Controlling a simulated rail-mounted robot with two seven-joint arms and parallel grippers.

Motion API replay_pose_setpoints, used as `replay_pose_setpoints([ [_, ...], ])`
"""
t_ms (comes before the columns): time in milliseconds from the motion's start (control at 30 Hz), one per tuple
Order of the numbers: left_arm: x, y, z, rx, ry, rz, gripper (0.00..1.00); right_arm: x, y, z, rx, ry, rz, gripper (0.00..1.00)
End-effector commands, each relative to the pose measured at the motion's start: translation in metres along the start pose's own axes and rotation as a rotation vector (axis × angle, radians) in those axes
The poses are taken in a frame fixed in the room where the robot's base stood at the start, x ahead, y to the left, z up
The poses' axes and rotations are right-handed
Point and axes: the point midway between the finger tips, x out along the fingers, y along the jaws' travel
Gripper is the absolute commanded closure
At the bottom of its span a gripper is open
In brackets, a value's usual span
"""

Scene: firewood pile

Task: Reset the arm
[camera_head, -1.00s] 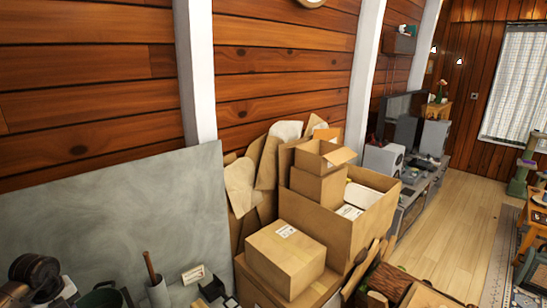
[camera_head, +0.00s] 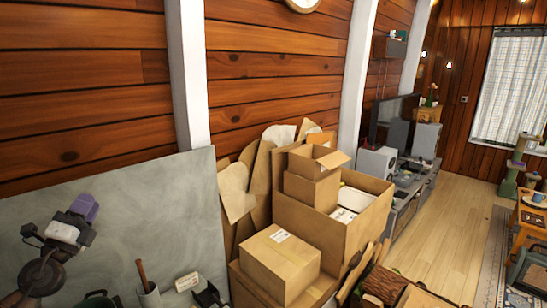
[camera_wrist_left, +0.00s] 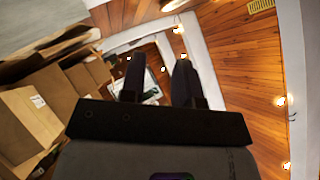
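My left arm comes in at the lower left of the head view. Its gripper (camera_head: 84,208), with white and purple parts, is raised in front of the grey panel (camera_head: 150,215); its fingers are too small to make out there. In the left wrist view the two dark fingers of the left gripper (camera_wrist_left: 158,82) stand apart, with nothing held between them. Only the distant room shows through the gap. My right gripper is in neither view.
Stacked cardboard boxes (camera_head: 280,263) fill the middle, against the wood-plank wall (camera_head: 265,95). They also show at the left of the wrist view (camera_wrist_left: 30,115). A bin (camera_head: 95,301) stands low at the left.

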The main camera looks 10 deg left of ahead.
Motion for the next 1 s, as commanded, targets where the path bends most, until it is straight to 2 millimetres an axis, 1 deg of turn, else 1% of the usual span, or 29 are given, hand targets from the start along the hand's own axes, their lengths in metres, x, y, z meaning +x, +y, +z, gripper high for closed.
replay_pose_setpoints([
  [33, -0.001, -0.013, 0.001, -0.057, -0.085, -0.039, 0.7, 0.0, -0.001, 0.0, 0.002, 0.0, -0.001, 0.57],
  [67, -0.003, -0.018, 0.003, -0.094, -0.141, -0.053, 0.7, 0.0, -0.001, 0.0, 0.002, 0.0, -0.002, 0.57],
  [100, -0.007, -0.023, 0.004, -0.146, -0.217, -0.062, 0.7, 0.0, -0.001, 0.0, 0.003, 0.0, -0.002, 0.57],
  [167, -0.017, -0.024, 0.004, -0.231, -0.327, -0.051, 0.7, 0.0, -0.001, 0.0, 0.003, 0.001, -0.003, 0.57],
  [267, -0.041, -0.012, -0.006, -0.382, -0.498, 0.031, 0.7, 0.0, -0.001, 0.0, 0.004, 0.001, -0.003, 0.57],
  [333, -0.064, 0.006, -0.024, -0.495, -0.602, 0.142, 0.7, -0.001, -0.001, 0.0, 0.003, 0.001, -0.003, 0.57],
  [367, -0.077, 0.016, -0.035, -0.542, -0.64, 0.204, 0.7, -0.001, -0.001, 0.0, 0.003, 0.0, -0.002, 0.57],
  [400, -0.096, 0.029, -0.053, -0.608, -0.686, 0.298, 0.7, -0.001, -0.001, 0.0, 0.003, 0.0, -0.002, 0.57],
  [467, -0.126, 0.048, -0.082, -0.693, -0.734, 0.444, 0.7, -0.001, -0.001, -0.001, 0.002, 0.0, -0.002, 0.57],
  [500, -0.146, 0.057, -0.101, -0.743, -0.753, 0.537, 0.7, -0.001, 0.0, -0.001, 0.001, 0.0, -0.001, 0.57],
  [567, -0.176, 0.069, -0.131, -0.812, -0.768, 0.673, 0.7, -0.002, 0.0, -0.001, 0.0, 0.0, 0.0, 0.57],
  [600, -0.197, 0.074, -0.151, -0.857, -0.771, 0.762, 0.7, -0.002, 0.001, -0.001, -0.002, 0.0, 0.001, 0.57],
  [633, -0.212, 0.078, -0.167, -0.89, -0.768, 0.827, 0.7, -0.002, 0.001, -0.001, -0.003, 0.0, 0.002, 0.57],
  [733, -0.265, 0.08, -0.219, -0.999, -0.731, 1.026, 0.7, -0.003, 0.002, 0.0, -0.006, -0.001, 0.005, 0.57],
  [767, -0.281, 0.079, -0.235, -1.036, -0.71, 1.078, 0.7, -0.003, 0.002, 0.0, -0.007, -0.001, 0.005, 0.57],
  [800, -0.302, 0.076, -0.255, -1.086, -0.683, 1.145, 0.7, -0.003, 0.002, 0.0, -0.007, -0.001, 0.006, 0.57],
  [833, -0.319, 0.073, -0.269, -1.122, -0.668, 1.193, 0.7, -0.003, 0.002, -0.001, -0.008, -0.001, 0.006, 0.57],
  [867, -0.336, 0.07, -0.282, -1.157, -0.659, 1.24, 0.7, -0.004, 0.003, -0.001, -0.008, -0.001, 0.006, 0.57],
  [900, -0.36, 0.066, -0.297, -1.194, -0.661, 1.295, 0.7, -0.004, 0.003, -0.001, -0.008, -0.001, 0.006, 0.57],
  [967, -0.392, 0.063, -0.312, -1.232, -0.684, 1.363, 0.7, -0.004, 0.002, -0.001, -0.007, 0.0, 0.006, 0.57],
  [1000, -0.411, 0.062, -0.32, -1.25, -0.704, 1.406, 0.7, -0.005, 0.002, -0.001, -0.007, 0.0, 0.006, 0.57],
])
